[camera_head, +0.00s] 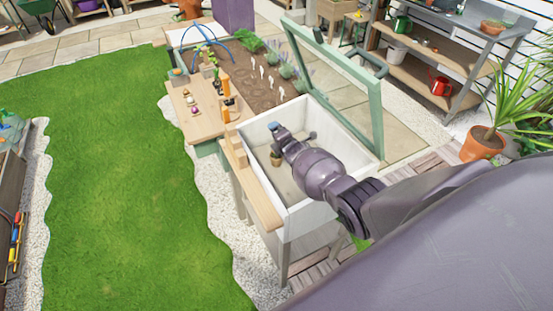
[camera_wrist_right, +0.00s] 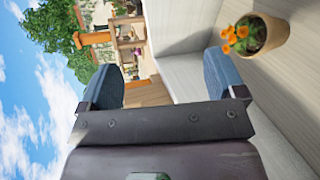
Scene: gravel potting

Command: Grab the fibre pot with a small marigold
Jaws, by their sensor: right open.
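The small fibre pot (camera_head: 276,160) stands on the floor of the white-walled box (camera_head: 244,150) in the head view. In the right wrist view the tan fibre pot (camera_wrist_right: 276,35) shows at the upper right, with dark soil and an orange marigold (camera_wrist_right: 236,38) in it. My right gripper (camera_head: 291,131) reaches into the box area. Its two blue fingers (camera_wrist_right: 165,80) are apart with nothing between them. The pot is outside the jaws, past the right-hand finger in the wrist view. My left gripper is not in view.
A potted spiky plant (camera_head: 482,143) stands at the right.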

